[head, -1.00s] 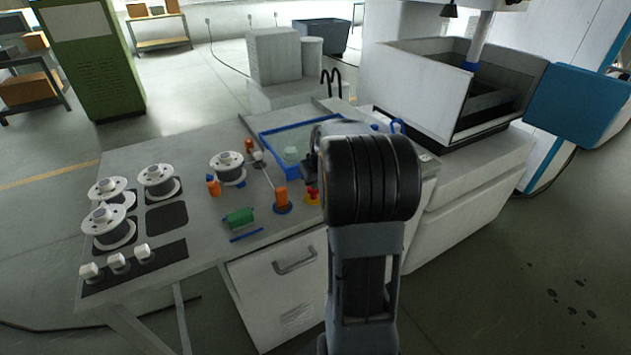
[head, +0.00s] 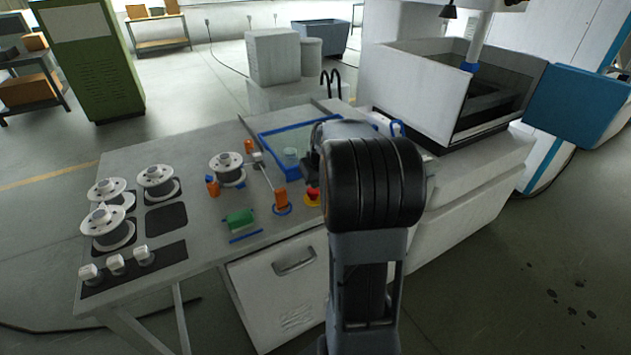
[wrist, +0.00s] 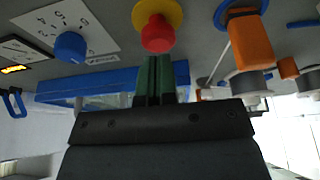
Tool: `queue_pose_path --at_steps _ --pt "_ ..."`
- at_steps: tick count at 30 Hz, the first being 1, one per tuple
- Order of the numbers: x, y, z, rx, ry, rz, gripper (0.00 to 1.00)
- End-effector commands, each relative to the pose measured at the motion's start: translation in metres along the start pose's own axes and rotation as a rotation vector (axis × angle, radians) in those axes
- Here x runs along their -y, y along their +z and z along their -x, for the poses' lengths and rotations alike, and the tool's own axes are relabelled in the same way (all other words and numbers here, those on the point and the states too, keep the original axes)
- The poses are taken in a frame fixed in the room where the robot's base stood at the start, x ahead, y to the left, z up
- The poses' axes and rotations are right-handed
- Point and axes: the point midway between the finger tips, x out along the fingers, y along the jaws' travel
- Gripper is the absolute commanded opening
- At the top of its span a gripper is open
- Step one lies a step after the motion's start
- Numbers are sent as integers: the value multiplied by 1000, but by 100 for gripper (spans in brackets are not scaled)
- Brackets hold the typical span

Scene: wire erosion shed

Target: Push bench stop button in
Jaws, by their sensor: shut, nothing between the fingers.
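The bench stop button is a red knob (wrist: 158,34) on a round yellow base (wrist: 157,12), at the top of the wrist view. In the head view my gripper (head: 312,178) is just above the button, partly hidden by my arm.
An orange post on a blue ring (head: 281,200) stands left of the button. A blue-rimmed tray (head: 268,148) lies behind it. A blue knob (wrist: 70,46) on a white dial plate is beside the button in the wrist view. Wire spools (head: 109,230) and a green part (head: 238,219) lie farther left.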

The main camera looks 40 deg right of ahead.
Motion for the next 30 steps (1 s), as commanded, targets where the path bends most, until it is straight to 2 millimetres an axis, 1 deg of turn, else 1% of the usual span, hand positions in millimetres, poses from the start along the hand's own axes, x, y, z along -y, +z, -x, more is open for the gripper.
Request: queue_pose_path --at_steps 1,2,9,15,21,30 --pt "1 -6 19 -7 2 2 0" --pt "0 -6 22 -10 4 2 0" --pt "0 -5 69 -14 5 1 0" --pt "0 -6 97 -13 5 2 0" --pt "0 -6 111 -13 5 2 0" --pt "0 -6 114 -12 4 2 0"
